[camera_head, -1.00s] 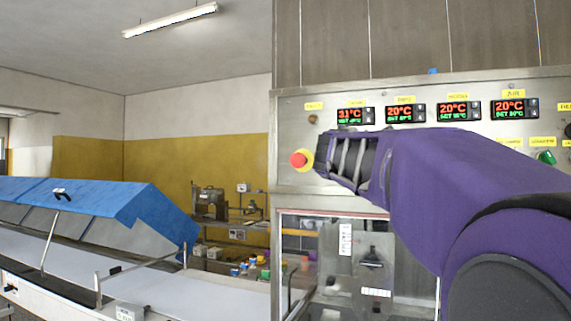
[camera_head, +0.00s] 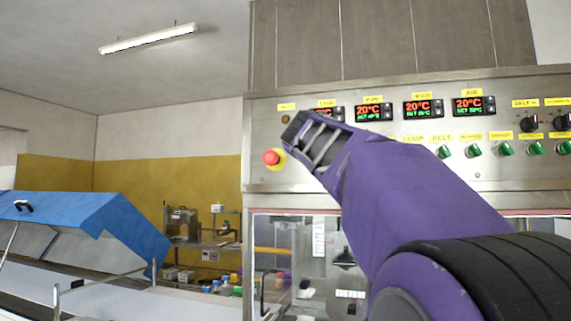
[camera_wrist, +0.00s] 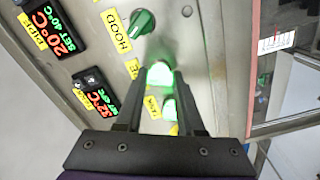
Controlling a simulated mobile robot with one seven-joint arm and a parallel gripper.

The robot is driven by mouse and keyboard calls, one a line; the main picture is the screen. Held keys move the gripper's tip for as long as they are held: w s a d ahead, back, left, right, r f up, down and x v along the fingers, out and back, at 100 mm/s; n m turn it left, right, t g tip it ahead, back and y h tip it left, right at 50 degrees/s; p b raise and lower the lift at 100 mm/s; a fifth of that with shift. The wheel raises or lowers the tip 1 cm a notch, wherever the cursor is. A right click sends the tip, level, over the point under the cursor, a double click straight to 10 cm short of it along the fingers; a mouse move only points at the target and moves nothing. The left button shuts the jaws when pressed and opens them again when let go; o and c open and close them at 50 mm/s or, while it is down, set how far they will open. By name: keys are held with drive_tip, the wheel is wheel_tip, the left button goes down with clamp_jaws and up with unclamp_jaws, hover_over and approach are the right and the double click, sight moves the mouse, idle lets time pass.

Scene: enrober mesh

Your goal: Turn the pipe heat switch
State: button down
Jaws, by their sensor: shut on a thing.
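The pipe heat switch (camera_wrist: 160,72) is a green knob on the steel panel, glowing bright in the wrist view. Its yellow label is partly covered by a finger, with only an "E" readable. My gripper (camera_wrist: 165,78) has its two dark fingers on either side of this knob and is shut on it. In the head view my gripper (camera_head: 318,142) is against the panel's left part, and its hand and the purple arm hide the fingertips and the switch.
The unlit hood switch (camera_wrist: 142,22) is beside the held knob; another lit green switch (camera_wrist: 170,110) is on its other side. A red stop button (camera_head: 271,157) sits at the panel's left edge. Several green switches (camera_head: 505,149) line the right. A blue-covered conveyor (camera_head: 120,225) stands left.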

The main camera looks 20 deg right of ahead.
drive_tip(key=shift+m, duration=0.6)
drive_tip(key=shift+b, duration=0.3)
drive_tip(key=c, duration=0.5)
unclamp_jaws()
drive_tip(key=shift+s+a, duration=0.1)
drive_tip(key=shift+s, duration=0.05)
